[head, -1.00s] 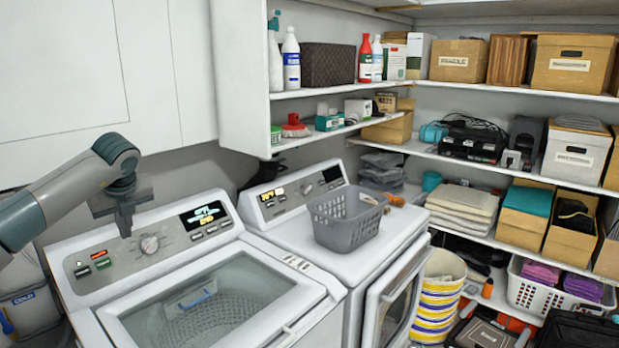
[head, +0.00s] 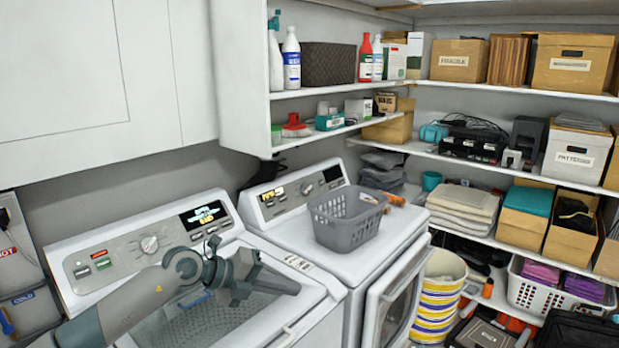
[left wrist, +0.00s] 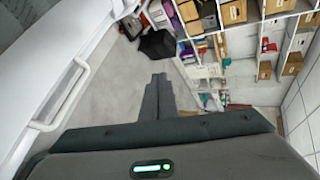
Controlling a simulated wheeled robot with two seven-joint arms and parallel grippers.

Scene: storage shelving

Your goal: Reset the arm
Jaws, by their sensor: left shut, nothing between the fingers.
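My left arm comes in from the lower left in the head view. Its gripper (head: 262,281) hangs over the washing machine (head: 120,255), in front of its glass lid, with the fingers pointing right. The fingers are shut and hold nothing. In the left wrist view the dark fingers (left wrist: 158,98) show closed together against the floor, with nothing between them. My right gripper is in neither view.
A dryer (head: 385,245) stands right of the washer with a grey basket (head: 345,220) on top. Shelves (head: 440,155) with boxes and bottles line the back. A striped bin (head: 437,300) stands on the floor. White cabinets (head: 70,90) hang above the washer.

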